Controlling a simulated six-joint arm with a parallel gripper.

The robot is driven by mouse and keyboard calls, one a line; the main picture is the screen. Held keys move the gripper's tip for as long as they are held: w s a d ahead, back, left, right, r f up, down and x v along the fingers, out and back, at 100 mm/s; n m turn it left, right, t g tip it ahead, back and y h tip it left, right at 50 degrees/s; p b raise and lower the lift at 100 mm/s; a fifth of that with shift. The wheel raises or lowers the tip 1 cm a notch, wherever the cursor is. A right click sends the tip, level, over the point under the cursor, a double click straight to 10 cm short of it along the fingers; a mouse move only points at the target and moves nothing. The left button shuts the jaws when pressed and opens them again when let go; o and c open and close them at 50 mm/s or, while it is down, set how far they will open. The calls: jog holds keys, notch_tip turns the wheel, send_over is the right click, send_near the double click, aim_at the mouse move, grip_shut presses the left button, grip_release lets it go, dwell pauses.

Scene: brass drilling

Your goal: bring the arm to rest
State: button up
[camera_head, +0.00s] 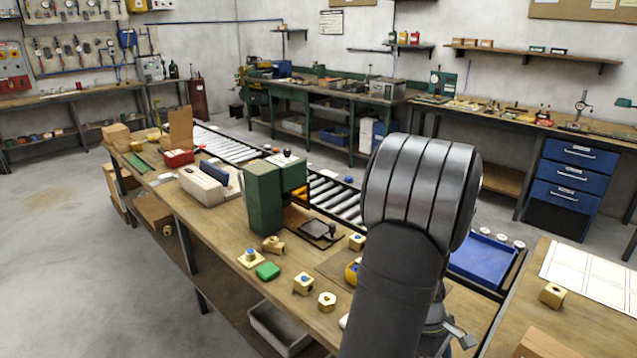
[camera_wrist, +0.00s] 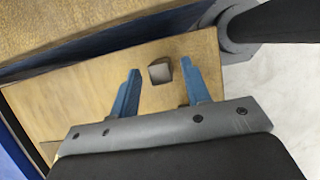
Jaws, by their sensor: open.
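My arm (camera_head: 398,285) rises in the right middle of the head view, its large grey joint high above the workbench (camera_head: 225,240). My gripper (camera_wrist: 158,67) shows in the wrist view with its two blue fingers apart. A small squarish block (camera_wrist: 160,72) on a wooden surface (camera_wrist: 95,90) appears between the fingers. I cannot tell how far below the fingertips it is, and no finger is seen pressing on it. In the head view the gripper is mostly hidden behind my arm.
A green machine (camera_head: 263,198) stands on the bench left of my arm. Brass parts (camera_head: 303,283) and a green block (camera_head: 268,271) lie before it. A blue tray (camera_head: 483,258) is right of my arm. A brass part (camera_head: 553,294) sits on the right bench. Open floor (camera_head: 60,240) lies left.

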jog(key=x, duration=0.3)
jog(key=shift+s+f, duration=0.1)
jog(key=shift+f, duration=0.1)
jog(key=shift+d+r, duration=0.1)
jog(key=shift+r, duration=1.4)
jog(key=shift+f, duration=0.1)
